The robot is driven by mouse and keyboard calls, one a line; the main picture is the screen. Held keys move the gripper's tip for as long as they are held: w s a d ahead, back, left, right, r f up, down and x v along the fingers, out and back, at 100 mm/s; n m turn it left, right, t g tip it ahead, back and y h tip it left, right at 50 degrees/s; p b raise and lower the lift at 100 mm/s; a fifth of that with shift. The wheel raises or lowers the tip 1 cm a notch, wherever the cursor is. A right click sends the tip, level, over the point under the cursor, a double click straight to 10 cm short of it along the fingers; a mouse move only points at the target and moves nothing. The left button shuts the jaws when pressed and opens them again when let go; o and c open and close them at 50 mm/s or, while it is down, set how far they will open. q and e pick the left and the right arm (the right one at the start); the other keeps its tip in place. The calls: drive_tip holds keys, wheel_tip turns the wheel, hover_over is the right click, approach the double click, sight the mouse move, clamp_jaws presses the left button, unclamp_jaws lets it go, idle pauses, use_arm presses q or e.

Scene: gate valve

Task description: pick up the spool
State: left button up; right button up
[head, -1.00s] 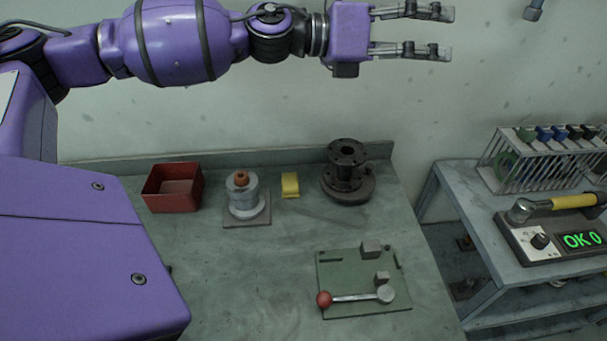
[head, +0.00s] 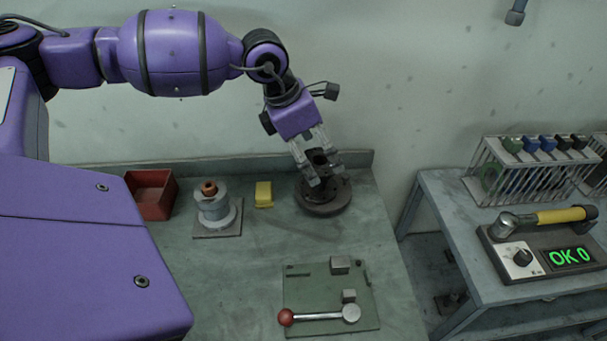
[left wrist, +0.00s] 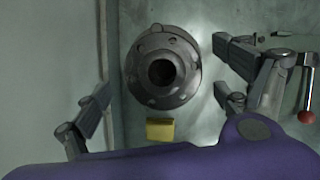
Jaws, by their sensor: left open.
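The spool (head: 324,204) is a dark metal flanged piece standing upright on the bench at the back right. In the left wrist view the spool (left wrist: 150,88) shows from above, with a round bore and bolt holes in its flange. My left gripper (head: 324,170) is open above and around the spool's upper part, pointing down. In the left wrist view one finger is left of the spool and the other right of it, both apart from it in the picture. The fingers partly hide the spool's top in the head view. My right gripper is not in view.
A yellow block (head: 264,195), a grey stepped part with a copper top (head: 214,208) and a red bin (head: 151,195) stand to the left. A green plate with a red-knobbed lever (head: 331,316) lies in front. A side table (head: 440,200) holds a rack and a tester.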

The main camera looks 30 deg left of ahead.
use_arm(q)
drive_tip(key=shift+x, duration=1.35)
drive_tip(key=c, duration=2.1)
drive_tip(key=shift+w+r, duration=0.1)
drive_tip(key=shift+r, duration=0.1)
drive_tip(key=shift+c, duration=0.4)
